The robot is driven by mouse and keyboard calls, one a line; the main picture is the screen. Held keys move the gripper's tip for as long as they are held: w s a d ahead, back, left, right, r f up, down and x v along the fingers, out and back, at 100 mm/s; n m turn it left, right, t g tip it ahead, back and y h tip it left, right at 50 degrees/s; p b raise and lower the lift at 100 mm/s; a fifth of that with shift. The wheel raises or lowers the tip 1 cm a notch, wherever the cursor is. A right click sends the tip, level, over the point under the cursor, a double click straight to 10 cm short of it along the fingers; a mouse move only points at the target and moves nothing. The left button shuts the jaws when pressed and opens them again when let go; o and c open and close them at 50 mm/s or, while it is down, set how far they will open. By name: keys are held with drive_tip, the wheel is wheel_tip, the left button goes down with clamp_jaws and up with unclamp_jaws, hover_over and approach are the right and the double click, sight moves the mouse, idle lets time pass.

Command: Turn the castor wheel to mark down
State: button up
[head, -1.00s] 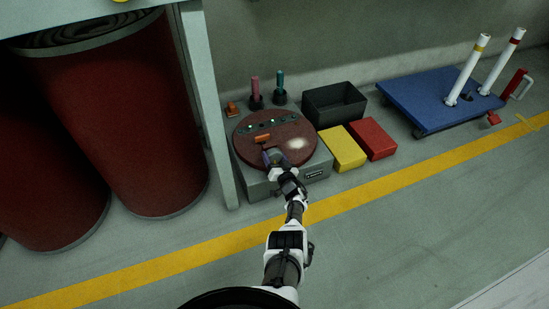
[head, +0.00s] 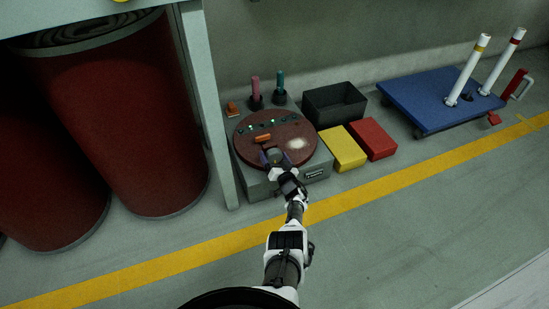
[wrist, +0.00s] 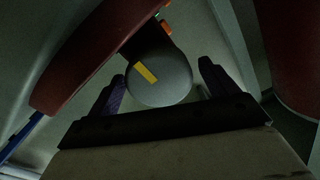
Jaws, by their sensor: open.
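The castor wheel (wrist: 165,85) shows in the wrist view as a grey round disc. A yellow mark (wrist: 146,72) lies on its left part, slanting from upper left to lower right. In the head view the wheel (head: 275,155) is a small grey round thing above the front of a dark red round top. My gripper (wrist: 161,72) is open, with one purple finger on each side of the wheel. Gaps show between the fingers and the wheel; I cannot tell its depth. In the head view my gripper (head: 273,162) is at the front of the red top.
The red round top (head: 302,157) sits on a grey box (head: 318,172). An orange piece (head: 263,138) lies behind the wheel. A pink and a teal handle (head: 280,80) stand behind. A black bin (head: 335,103), yellow box (head: 342,149) and red box (head: 372,139) are to the right.

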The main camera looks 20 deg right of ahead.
drive_tip(key=shift+s, duration=0.1)
drive_tip(key=shift+s+r+p, duration=0.15)
drive_tip(key=shift+s+p, duration=0.15)
drive_tip(key=shift+p, duration=0.15)
drive_tip(key=s+p, duration=0.7)
drive_tip(key=s, duration=0.4)
drive_tip(key=shift+d, duration=0.2)
drive_tip(key=shift+s, duration=0.1)
